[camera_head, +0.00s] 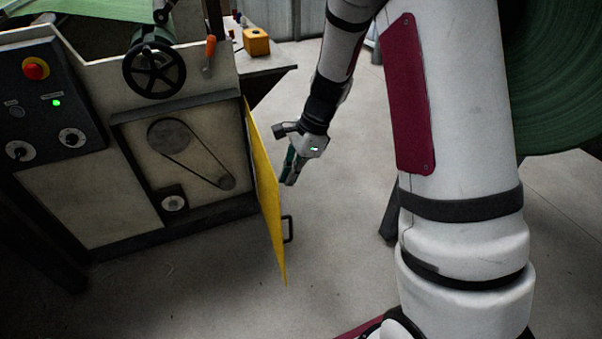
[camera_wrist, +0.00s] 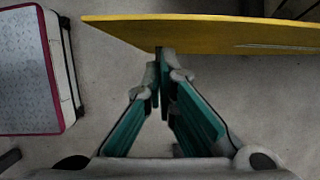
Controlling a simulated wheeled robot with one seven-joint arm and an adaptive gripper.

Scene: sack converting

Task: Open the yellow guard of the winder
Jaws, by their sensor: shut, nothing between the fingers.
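The yellow guard (camera_head: 266,190) of the winder (camera_head: 95,205) stands swung out from the machine's front, hinged at the right side of the belt opening. The belt and pulleys (camera_head: 190,150) behind it are exposed. A dark handle (camera_head: 288,229) sits on the guard's right face near its free edge. My gripper (camera_head: 291,180) is just right of the guard, pointing down, shut and empty. In the wrist view the guard (camera_wrist: 215,33) runs across the top as a yellow panel, and the shut fingertips (camera_wrist: 163,55) are close to its edge; I cannot tell whether they touch it.
A handwheel (camera_head: 154,69) is above the opening. A table with a yellow box (camera_head: 256,41) stands behind. A large green roll (camera_head: 560,75) is at the right. The floor before the guard is clear.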

